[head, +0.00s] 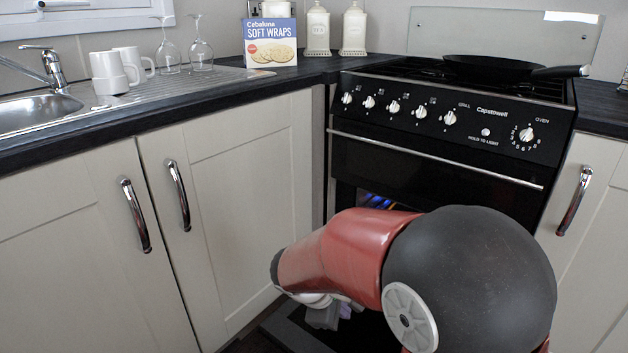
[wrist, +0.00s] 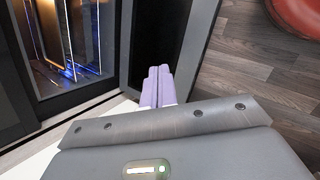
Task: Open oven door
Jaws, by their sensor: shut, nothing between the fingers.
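The black oven (head: 440,150) stands under the hob in the head view, and its lit cavity shows at the left of the wrist view (wrist: 65,40). The oven door (wrist: 165,45) is open, away from the cavity. Its dark panel also shows low in the head view (head: 292,332), partly hidden by my arm. My gripper (wrist: 160,85) has its lilac fingers together and empty, over the near part of the door. Whether they touch it I cannot tell. In the head view my gripper (head: 345,311) is mostly hidden behind my arm.
Pale cupboards with chrome handles (head: 135,215) stand left of the oven, and another cupboard (head: 590,220) stands at its right. The grill door with its bar handle (head: 430,158) is closed above. A black pan (head: 490,68) sits on the hob. Wood floor (wrist: 240,60) is clear beside the door.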

